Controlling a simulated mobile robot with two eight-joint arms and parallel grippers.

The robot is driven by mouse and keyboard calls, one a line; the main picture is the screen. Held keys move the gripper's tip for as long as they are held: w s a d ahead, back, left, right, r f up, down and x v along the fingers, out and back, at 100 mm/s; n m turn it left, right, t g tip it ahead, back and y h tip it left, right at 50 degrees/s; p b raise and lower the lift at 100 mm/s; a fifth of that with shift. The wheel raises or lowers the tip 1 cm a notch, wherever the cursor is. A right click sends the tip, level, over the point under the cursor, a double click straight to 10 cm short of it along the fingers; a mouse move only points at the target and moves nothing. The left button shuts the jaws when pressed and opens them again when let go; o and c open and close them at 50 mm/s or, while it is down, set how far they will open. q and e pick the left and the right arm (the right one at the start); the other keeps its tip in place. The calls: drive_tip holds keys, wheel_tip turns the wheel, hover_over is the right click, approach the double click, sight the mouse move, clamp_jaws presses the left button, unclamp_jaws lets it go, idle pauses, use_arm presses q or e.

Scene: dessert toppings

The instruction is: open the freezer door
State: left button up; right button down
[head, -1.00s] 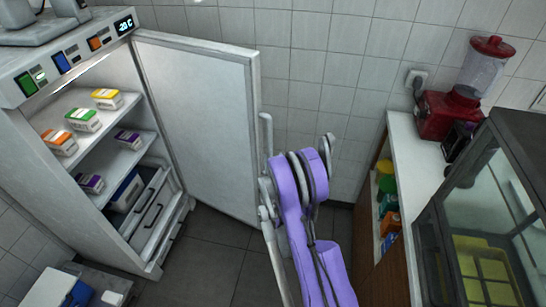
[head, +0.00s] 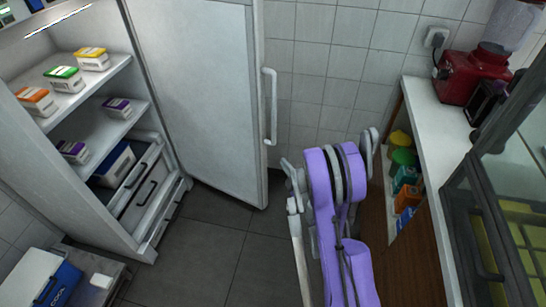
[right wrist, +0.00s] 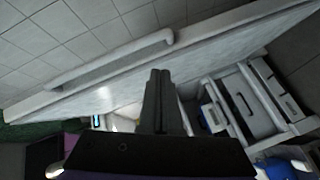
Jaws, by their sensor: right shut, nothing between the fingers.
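The freezer (head: 110,215) stands at the left in the head view. Its white door (head: 200,95) is swung wide open, with shelves and drawers exposed. The long handle (head: 271,105) is on the door's free edge; it also shows in the right wrist view (right wrist: 110,62). My right gripper (right wrist: 160,75) is shut and empty, its fingertips in front of the door's edge in the right wrist view and not on the handle. In the head view my purple right arm is right of the door, and its fingertips cannot be made out. My left gripper is not in view.
Several small cartons (head: 63,78) sit on the freezer shelves. A blue and white cooler box (head: 40,280) is at lower left. At right are a counter (head: 440,120) with a red blender (head: 470,75) and a glass case (head: 510,190). Floor between is clear.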

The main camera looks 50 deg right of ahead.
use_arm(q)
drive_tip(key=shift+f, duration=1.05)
use_arm(e)
drive_tip(key=w+d+f+n+t, duration=0.1)
drive_tip(key=w+d+n, duration=0.2)
drive_tip(key=w, duration=0.2)
drive_tip(key=w+d+f+n+t+y, duration=0.1)
drive_tip(key=w+d+n, duration=0.2)
drive_tip(key=w, duration=0.2)
drive_tip(key=shift+w, duration=0.15)
